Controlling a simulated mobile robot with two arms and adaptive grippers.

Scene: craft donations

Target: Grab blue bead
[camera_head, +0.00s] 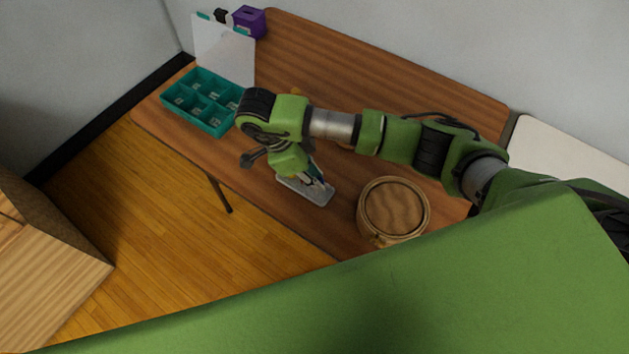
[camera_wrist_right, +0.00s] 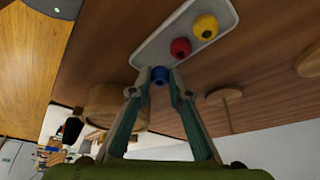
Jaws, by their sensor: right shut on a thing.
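The blue bead (camera_wrist_right: 160,75) shows in the right wrist view between the two fingertips of my right gripper (camera_wrist_right: 159,85). My right gripper is shut on it, at the edge of a white tray (camera_wrist_right: 156,46). A red bead (camera_wrist_right: 181,48) and a yellow bead (camera_wrist_right: 205,27) lie in the same tray. In the head view my right gripper (camera_head: 318,184) reaches down over the tray (camera_head: 306,192), and the beads are hidden there. I cannot tell whether the blue bead still touches the tray. My left gripper is not in view.
A round wooden container (camera_head: 394,208) stands right of the tray. A teal compartment box (camera_head: 203,100) sits at the table's left end, near a white board (camera_head: 224,50) and a purple box (camera_head: 249,21). The wooden table (camera_head: 380,75) is bare toward the back.

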